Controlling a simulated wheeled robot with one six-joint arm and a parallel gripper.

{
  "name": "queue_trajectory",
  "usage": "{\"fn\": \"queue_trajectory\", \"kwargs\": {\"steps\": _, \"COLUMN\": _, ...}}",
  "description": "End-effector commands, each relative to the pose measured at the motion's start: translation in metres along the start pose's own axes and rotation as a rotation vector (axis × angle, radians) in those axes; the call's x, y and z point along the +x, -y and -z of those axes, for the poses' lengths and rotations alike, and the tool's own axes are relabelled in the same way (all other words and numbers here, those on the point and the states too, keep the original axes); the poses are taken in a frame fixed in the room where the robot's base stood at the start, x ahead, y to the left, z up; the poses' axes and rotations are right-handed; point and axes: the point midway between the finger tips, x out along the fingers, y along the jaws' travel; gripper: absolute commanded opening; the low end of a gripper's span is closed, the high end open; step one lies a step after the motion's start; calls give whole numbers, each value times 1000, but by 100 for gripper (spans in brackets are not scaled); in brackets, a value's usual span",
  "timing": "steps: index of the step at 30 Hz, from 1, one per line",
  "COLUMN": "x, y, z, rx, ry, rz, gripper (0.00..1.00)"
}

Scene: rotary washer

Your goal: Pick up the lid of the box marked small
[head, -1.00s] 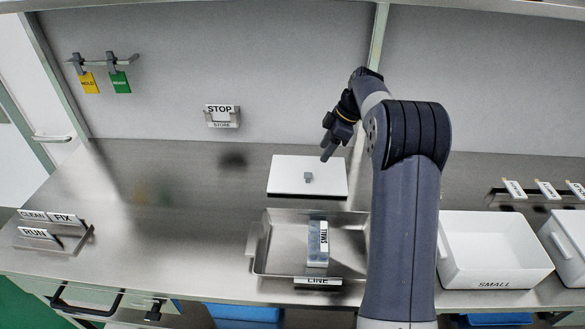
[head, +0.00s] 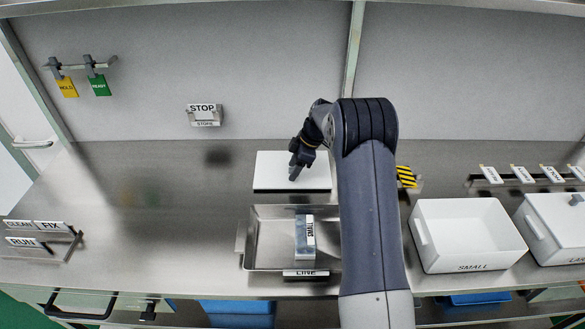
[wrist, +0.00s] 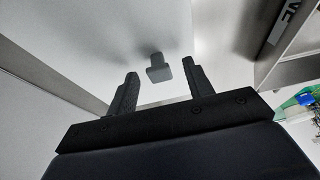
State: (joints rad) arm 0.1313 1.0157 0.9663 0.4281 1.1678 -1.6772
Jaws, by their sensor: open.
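The white lid (head: 316,172) lies flat on the steel counter behind the metal tray. Its small grey knob (wrist: 158,68) shows in the wrist view; in the head view my gripper hides it. The white box marked SMALL (head: 466,240) stands open, without a lid, to the right of my arm. My gripper (head: 294,176) is over the middle of the lid, pointing down. In the wrist view its two fingers are apart, with the knob seen in the gap between their tips. I cannot tell whether either finger touches it.
Sign holders (head: 45,240) stand at the left. The counter left of the lid is clear.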

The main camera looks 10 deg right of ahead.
Motion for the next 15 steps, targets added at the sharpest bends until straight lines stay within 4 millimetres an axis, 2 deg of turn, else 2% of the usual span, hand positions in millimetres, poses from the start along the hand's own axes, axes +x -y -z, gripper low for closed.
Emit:
{"fn": "queue_trajectory", "kwargs": {"steps": 5, "x": 0, "y": 0, "z": 0, "rx": 0, "ry": 0, "rz": 0, "gripper": 47}}
{"fn": "queue_trajectory", "kwargs": {"steps": 15, "x": 0, "y": 0, "z": 0, "rx": 0, "ry": 0, "rz": 0, "gripper": 20}}
